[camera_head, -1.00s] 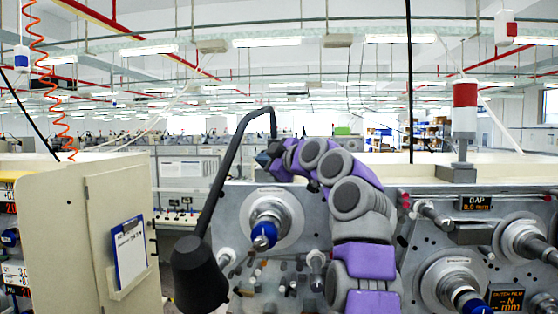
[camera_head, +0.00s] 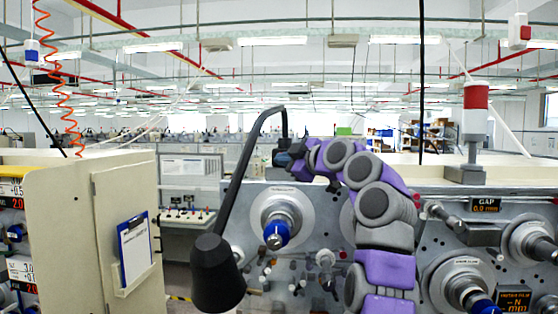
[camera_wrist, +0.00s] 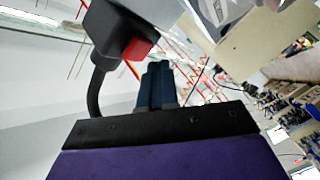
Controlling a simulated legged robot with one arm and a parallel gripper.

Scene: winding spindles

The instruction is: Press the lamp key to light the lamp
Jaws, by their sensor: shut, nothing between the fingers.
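The lamp (camera_head: 217,275) has a black cone shade hanging low and a bent black neck (camera_head: 240,170) that arches over to the middle. Its shade looks dark, and its underside is hidden. In the wrist view, a red key (camera_wrist: 137,48) sits on the end of a black block (camera_wrist: 112,32) joined to a curved black neck. My gripper (camera_head: 282,157) is beside the far end of the lamp's neck. In the wrist view my gripper (camera_wrist: 160,66) is shut and empty, its blue-grey fingertips close to the red key; I cannot tell whether they touch it.
A grey machine panel with spindles (camera_head: 276,232) stands behind the lamp and my arm. A beige cabinet with a clipboard (camera_head: 134,248) is on the left. A red and white beacon (camera_head: 475,110) stands at the right. Hanging cables run down from above.

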